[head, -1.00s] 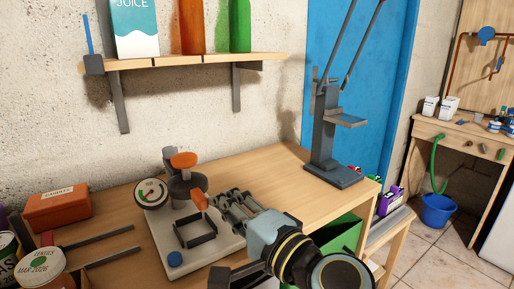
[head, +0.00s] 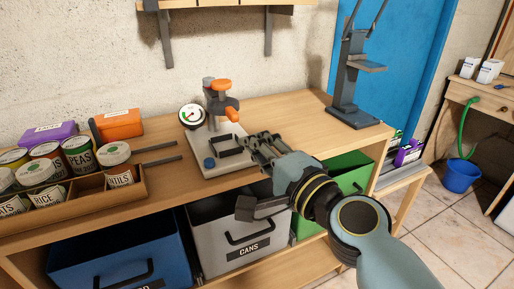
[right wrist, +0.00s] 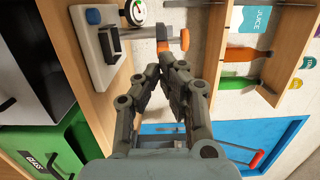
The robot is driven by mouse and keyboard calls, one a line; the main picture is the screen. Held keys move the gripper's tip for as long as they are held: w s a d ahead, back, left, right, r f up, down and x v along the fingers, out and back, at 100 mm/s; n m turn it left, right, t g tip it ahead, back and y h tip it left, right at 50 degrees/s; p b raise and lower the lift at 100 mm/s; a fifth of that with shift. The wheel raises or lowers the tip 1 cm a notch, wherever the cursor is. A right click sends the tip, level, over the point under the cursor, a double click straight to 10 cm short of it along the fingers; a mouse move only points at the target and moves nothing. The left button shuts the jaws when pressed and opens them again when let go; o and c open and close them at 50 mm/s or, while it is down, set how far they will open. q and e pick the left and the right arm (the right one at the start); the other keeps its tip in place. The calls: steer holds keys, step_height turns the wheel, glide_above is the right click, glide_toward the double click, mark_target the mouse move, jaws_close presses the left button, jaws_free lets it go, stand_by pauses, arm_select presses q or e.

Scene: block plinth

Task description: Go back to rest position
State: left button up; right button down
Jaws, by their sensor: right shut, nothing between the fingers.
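My right gripper (head: 262,143) shows in the middle of the head view, with its arm coming in from the lower right. Its fingers are shut with nothing between them. The fingertips are beside the right edge of a white board (head: 226,168) on the workbench. My left gripper does not show.
A wooden rack (head: 85,193) of cans stands at the left of the workbench. Blue (head: 120,250), grey (head: 237,235) and green bins (head: 347,165) sit below the top. A grey lever press (head: 353,112) stands at the back right. The bench between board and press is clear.

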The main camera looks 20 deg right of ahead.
steer(key=s+d+f+n+g+b, duration=0.1)
steer(key=s+f+n+g, duration=0.2)
steer(key=f, duration=0.9)
steer(key=s+d+f+n+g+h, duration=0.15)
steer(key=s+f, duration=0.35)
steer(key=f, duration=0.7)
steer(key=s+d+f+n+g+b, duration=0.15)
steer(key=s+f+g, duration=0.25)
steer(key=f, duration=0.8)
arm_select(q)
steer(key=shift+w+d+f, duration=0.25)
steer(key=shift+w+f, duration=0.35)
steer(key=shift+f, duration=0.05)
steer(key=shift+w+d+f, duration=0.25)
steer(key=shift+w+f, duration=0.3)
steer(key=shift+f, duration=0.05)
arm_select(e)
steer(key=s+d+f+n+g+h, duration=0.1)
steer(key=s+d+f+n+g, duration=0.1)
steer(key=s+f, duration=0.4)
steer(key=s+d+f+n+g, duration=0.3)
steer(key=s+f, duration=0.3)
steer(key=s, duration=1)
steer(key=s+d+f+n+g+h, duration=0.1)
steer(key=s+d+f+n+g, duration=0.2)
steer(key=s, duration=0.8)
step_height(320, 180, down, 4)
steer(key=shift+s+d+r+n+h, duration=0.15)
steer(key=shift+d+n+h, duration=0.2)
steer(key=shift+d+n, duration=0.75)
